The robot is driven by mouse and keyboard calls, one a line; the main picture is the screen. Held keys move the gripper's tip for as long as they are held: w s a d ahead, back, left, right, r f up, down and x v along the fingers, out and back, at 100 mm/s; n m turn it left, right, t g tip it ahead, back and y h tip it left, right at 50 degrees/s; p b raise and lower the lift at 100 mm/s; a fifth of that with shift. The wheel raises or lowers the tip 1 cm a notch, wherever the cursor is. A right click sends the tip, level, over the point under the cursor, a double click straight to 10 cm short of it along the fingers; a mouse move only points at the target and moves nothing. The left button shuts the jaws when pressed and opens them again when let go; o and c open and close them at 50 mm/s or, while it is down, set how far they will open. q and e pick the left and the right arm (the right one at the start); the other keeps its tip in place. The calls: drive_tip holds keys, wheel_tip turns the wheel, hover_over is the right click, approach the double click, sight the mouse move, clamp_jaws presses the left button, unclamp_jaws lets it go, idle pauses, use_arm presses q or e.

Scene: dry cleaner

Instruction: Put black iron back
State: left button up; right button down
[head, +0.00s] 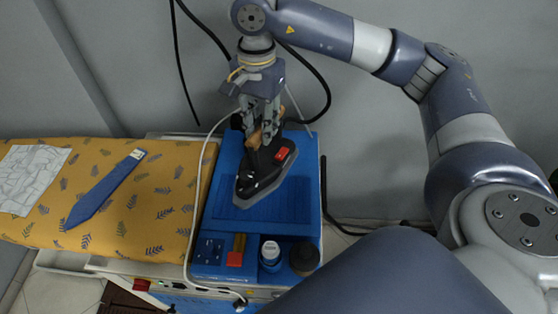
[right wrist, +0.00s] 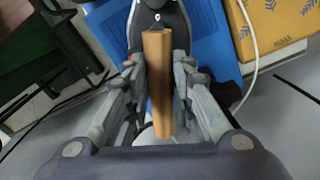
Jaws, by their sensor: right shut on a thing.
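The black iron (head: 265,168) is over the blue tray (head: 222,215) in the head view, with its grey soleplate pointing toward the front left. I cannot tell whether it touches the tray. My right gripper (head: 260,135) comes down from above and is shut on the iron's wooden handle. In the right wrist view the brown handle (right wrist: 158,85) lies between the two fingers of my right gripper (right wrist: 160,95), and part of the black iron body (right wrist: 160,18) shows beyond it. My left gripper is not in view.
The yellow patterned ironing board (head: 130,215) stands left of the tray, with a blue tie (head: 103,190) and a folded grey cloth (head: 32,178) on it. A white-capped bottle (head: 270,253) and a dark jar (head: 304,258) stand at the tray's front. A pale cord (head: 198,190) runs along its left side.

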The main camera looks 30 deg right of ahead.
drive_tip(key=p, duration=0.2)
hover_over(263, 158)
wheel_tip(263, 158, down, 4)
drive_tip(key=shift+w+f, duration=0.1)
drive_tip(key=shift+f, duration=0.15)
drive_tip(key=shift+f+p, duration=0.7)
drive_tip(key=shift+f, duration=1.8)
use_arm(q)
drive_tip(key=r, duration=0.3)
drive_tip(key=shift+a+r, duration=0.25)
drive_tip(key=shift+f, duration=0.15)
use_arm(e)
drive_tip(key=c, duration=1.5)
unclamp_jaws()
drive_tip(key=shift+f, duration=0.25)
drive_tip(key=shift+c, duration=0.2)
drive_tip(key=shift+o, duration=0.9)
drive_tip(key=shift+s, duration=0.25)
drive_tip(key=shift+r, duration=0.15)
